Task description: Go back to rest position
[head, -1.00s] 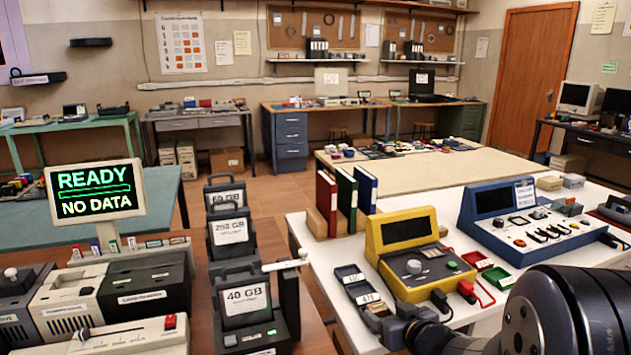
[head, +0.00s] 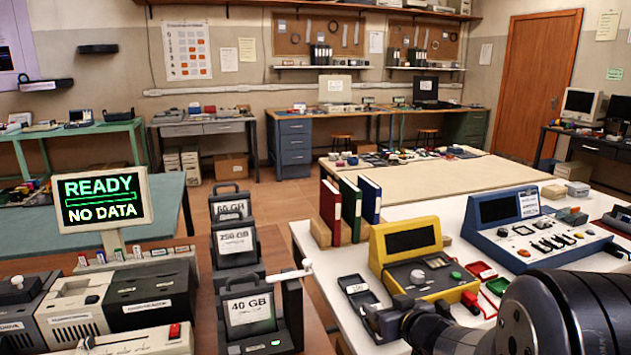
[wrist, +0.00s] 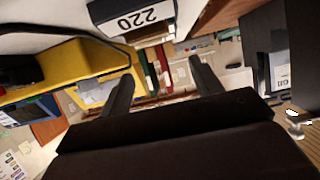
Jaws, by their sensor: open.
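My gripper (wrist: 163,85) is open and empty in the wrist view, its two dark fingers spread apart. In the head view my dark arm reaches in from the lower right, and the gripper end (head: 382,318) is over the near left part of the white table (head: 465,262). It is in front of the yellow device (head: 408,245) and close to small dark trays (head: 352,285). Whether it touches anything there I cannot tell. In the wrist view a tray label reading 220 (wrist: 137,18) shows upside down beyond the fingers, with the yellow device (wrist: 88,65) to the left.
A blue console (head: 510,225) stands right of the yellow device. Red, green and blue binders (head: 350,208) stand behind. Left are black drive units (head: 248,310), including one labelled 40 GB, and a READY / NO DATA screen (head: 100,200). Floor shows between the tables.

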